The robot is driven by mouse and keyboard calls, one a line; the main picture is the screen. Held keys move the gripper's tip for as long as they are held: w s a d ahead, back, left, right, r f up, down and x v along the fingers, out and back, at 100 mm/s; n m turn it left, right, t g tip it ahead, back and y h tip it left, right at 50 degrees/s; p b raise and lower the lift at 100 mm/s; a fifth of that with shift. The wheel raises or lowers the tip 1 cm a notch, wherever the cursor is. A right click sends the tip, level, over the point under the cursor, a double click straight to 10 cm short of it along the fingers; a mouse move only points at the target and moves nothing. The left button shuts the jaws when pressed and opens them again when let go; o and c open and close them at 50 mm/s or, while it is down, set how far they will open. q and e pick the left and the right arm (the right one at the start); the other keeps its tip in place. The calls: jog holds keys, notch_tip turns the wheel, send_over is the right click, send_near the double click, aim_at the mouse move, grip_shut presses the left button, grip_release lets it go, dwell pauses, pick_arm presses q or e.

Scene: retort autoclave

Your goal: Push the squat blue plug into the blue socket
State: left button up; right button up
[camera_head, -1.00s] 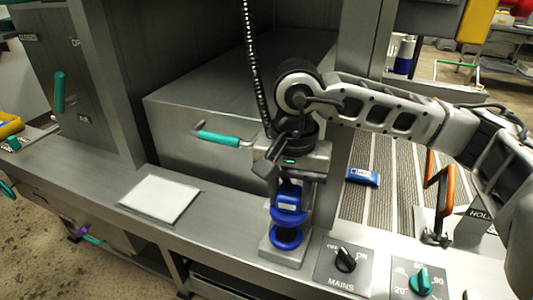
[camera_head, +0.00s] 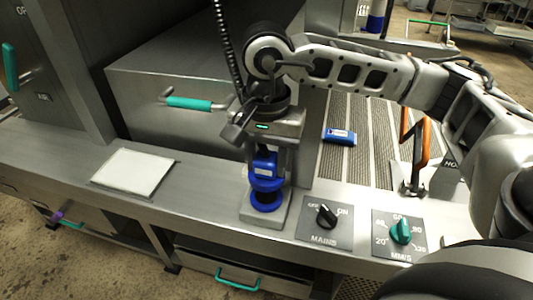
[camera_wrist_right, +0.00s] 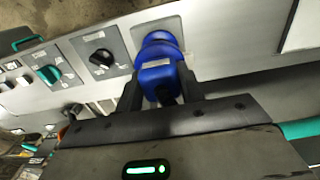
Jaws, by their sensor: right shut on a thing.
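The squat blue plug (camera_head: 266,182), with a pale label, is upright between the fingers of my right gripper (camera_head: 268,176), which is shut on it. The blue socket (camera_head: 266,202) is a round blue ring on a grey plate, directly below the plug. The plug's lower rim is at or just above the socket; I cannot tell whether they touch or how deep it sits. In the right wrist view the plug (camera_wrist_right: 158,76) is between the dark fingers, in line with the socket (camera_wrist_right: 157,40) beyond it. My left gripper is not in view.
The MAINS knob (camera_head: 326,215) and a teal dial (camera_head: 401,231) are right of the socket. A blue box (camera_head: 340,137) lies on the ribbed conveyor, near an orange-handled lever (camera_head: 423,142). A white pad (camera_head: 132,172) lies left on the ledge. A teal drawer handle (camera_head: 188,103) is behind.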

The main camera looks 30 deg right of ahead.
aim_at(266, 176)
notch_tip(266, 176, down, 2)
jog(key=shift+b, duration=0.45)
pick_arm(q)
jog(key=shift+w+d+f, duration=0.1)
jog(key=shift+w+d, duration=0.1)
pick_arm(e)
jog(key=shift+f, duration=0.4)
pick_arm(q)
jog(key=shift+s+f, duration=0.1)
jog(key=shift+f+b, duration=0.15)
jog(key=shift+b, duration=0.15)
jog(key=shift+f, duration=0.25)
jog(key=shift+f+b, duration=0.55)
jog(key=shift+b, duration=0.2)
dwell(0.9)
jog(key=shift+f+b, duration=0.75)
pick_arm(e)
jog(key=shift+f, duration=0.65)
jog(key=o, duration=1)
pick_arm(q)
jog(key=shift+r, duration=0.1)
